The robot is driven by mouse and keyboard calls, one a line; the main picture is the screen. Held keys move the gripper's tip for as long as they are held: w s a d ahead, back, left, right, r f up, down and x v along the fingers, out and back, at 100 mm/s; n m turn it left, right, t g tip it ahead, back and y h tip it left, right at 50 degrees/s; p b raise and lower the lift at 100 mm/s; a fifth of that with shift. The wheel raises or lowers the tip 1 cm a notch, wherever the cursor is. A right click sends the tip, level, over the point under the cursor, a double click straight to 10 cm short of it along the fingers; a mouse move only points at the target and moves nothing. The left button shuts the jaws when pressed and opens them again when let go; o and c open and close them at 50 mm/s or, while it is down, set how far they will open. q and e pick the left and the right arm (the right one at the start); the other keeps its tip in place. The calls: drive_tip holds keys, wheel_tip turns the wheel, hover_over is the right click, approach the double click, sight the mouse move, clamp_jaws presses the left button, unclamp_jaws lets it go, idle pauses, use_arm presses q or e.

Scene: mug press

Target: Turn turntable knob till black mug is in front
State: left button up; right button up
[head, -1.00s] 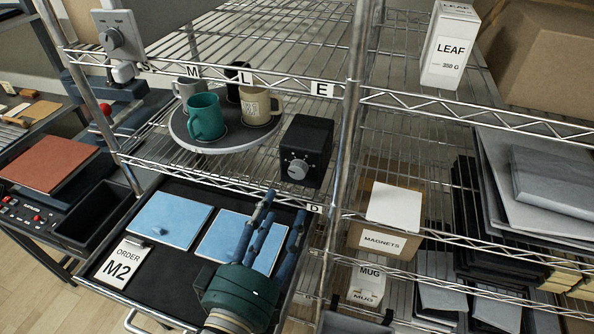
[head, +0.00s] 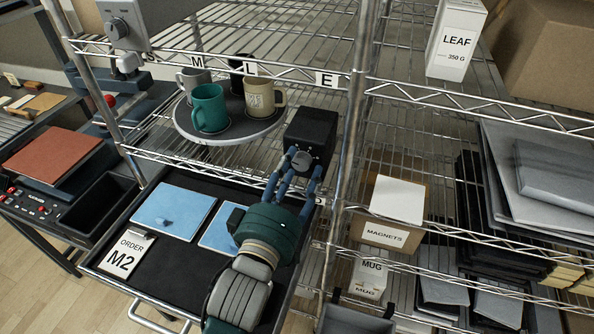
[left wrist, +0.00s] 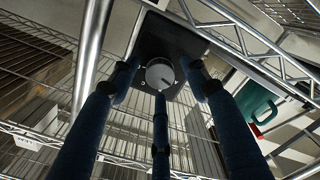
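The round grey turntable (head: 232,140) stands on the wire shelf. The black mug (head: 238,80) is at its back, partly hidden behind the shelf rail. The teal mug (head: 209,108) is at the front left, the beige mug (head: 260,98) at the front right, and the grey mug (head: 188,78) at the back left. Right of the turntable is a black box (head: 313,127) with a grey knob (head: 303,160), also in the left wrist view (left wrist: 160,72). My left gripper (head: 301,168) is open, its three blue fingers spread around the knob; contact is unclear. My right gripper is not in view.
A shelf post (head: 356,130) stands close right of the black box. A rail (head: 200,68) crosses above the turntable. Below is a black tray with blue tiles (head: 172,211) and an order card (head: 125,257). A magnets carton (head: 390,235) sits right of the post.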

use_arm(q)
drive_tip(key=c, duration=0.9)
drive_tip(key=shift+c, duration=0.2)
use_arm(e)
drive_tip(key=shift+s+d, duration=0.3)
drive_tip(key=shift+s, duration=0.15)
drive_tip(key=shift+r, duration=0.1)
